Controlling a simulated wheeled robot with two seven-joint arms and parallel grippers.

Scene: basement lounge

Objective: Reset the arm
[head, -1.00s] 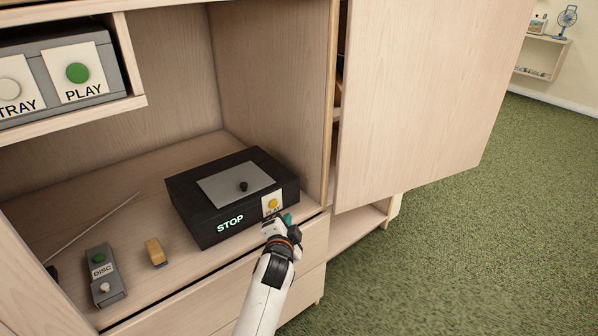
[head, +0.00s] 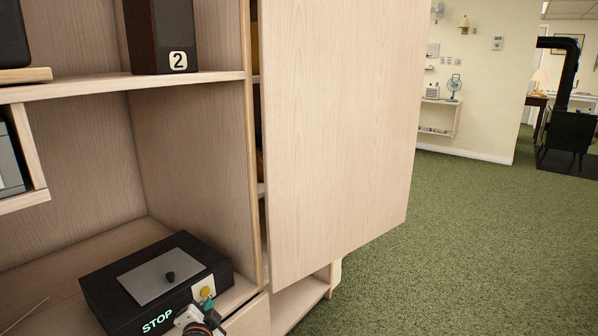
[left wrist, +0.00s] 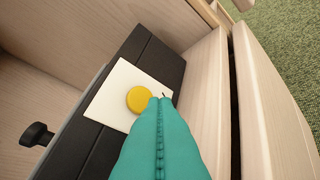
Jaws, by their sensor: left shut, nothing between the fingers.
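My left gripper (head: 207,305) is at the bottom of the head view, at the front right corner of a black box (head: 100,286) lit with the word STOP. In the left wrist view its teal fingers (left wrist: 160,100) are shut with nothing between them. The fingertips overlap the lower edge of the yellow button (left wrist: 138,99) on its white label plate; I cannot tell whether they touch it. The yellow button also shows in the head view (head: 207,292). My right gripper is not in view.
The box stands on a wooden cabinet shelf. A large open cabinet door (head: 335,130) stands just right of it. A dark speaker marked 2 (head: 160,35) is on the shelf above. Green carpet (head: 460,250) to the right is clear; a black stove (head: 570,135) stands far off.

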